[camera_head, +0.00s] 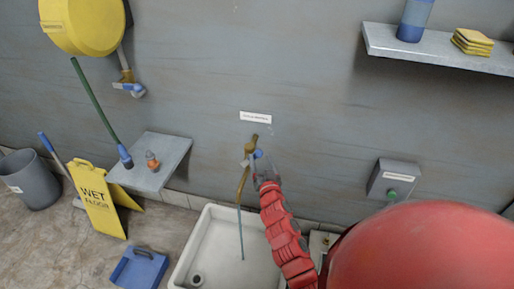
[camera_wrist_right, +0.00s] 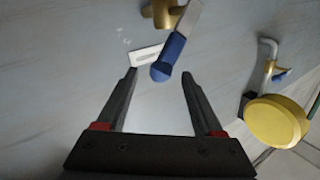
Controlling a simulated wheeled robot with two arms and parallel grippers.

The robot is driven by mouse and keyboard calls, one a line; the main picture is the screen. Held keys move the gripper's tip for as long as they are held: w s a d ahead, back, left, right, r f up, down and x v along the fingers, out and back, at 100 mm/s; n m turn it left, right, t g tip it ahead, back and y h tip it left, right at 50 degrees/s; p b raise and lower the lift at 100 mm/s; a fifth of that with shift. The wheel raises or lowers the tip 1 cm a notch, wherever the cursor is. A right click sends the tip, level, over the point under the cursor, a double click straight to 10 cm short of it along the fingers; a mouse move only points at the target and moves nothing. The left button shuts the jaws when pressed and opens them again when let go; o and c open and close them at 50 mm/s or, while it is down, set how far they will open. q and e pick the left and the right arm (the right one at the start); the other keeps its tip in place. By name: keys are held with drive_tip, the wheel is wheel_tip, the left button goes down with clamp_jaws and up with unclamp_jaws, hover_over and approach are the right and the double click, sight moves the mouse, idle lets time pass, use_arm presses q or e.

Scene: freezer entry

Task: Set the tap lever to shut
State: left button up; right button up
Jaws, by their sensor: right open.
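A brass tap (camera_head: 246,172) sticks out of the wall above a white sink, and a thin stream of water (camera_head: 241,225) falls from it. Its lever has a blue tip (camera_head: 258,154). In the right wrist view the lever is a grey bar with a rounded blue end (camera_wrist_right: 168,58), slanting down from the brass body (camera_wrist_right: 161,13). My right gripper (camera_wrist_right: 160,75) is open, with the blue end between and just beyond its fingertips. No contact is clear. In the head view this gripper is small and partly merges with the tap. My left gripper is out of view.
A white sink (camera_head: 208,222) stands below the tap. A yellow hose reel (camera_head: 82,25) with another blue-handled valve (camera_head: 129,88) hangs at left, above a small shelf (camera_head: 170,150). A grey box (camera_head: 394,178) and an upper shelf (camera_head: 440,50) are at right. A wall label (camera_head: 255,117) sits above the tap.

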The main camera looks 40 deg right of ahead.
drive_tip(key=x, duration=0.6)
drive_tip(key=shift+w, duration=0.4)
clamp_jaws()
idle(1.0)
